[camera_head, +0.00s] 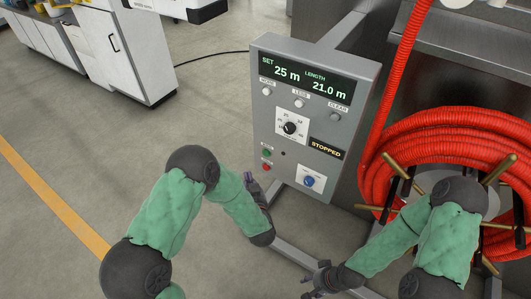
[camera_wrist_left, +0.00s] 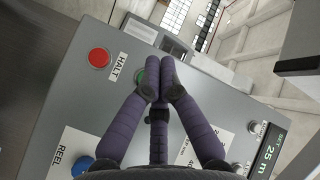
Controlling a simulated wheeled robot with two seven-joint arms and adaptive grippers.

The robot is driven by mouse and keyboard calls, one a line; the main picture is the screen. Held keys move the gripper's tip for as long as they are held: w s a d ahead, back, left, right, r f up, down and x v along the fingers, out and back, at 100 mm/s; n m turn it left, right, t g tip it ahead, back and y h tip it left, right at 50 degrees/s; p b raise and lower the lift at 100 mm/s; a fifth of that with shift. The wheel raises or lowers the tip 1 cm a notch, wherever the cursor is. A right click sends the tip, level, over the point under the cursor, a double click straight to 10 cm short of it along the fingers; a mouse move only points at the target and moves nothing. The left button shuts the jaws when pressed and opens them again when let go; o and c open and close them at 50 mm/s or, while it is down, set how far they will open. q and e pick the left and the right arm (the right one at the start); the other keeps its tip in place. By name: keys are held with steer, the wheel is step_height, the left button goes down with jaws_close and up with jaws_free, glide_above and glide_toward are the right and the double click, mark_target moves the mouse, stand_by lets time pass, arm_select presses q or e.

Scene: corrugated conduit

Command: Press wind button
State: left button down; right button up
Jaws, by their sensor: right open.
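The grey control panel (camera_head: 268,110) stands upright in the head view, its display reading SET 25 m, LENGTH 21.0 m, with a STOPPED label lit. The green button (camera_head: 267,152) is at its lower left, above the red button (camera_head: 267,167). My left gripper (camera_head: 250,179) is just left of and below these buttons. In the left wrist view its fingers (camera_wrist_left: 158,82) are drawn together and empty, and partly cover the green button (camera_wrist_left: 139,77); I cannot tell whether they touch it. The red HALT button (camera_wrist_left: 99,57) is clear. My right gripper (camera_head: 319,279) is open and empty, below the panel.
A blue REEL button (camera_head: 309,182) is at the panel's lower right. A dial (camera_head: 290,127) sits mid-panel. A coil of red corrugated conduit (camera_head: 455,125) on a reel is to the right. White cabinets (camera_head: 113,45) stand at the back left, with open floor between.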

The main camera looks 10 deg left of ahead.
mark_target(266, 153)
arm_select(q)
steer(key=w+d+b, duration=0.2)
steer(key=w+d, duration=0.1)
steer(key=w, duration=0.5)
stand_by(0.4)
steer(key=shift+w, duration=0.2)
stand_by(1.3)
steer(key=shift+w+d, duration=0.15)
steer(key=shift+w, duration=0.15)
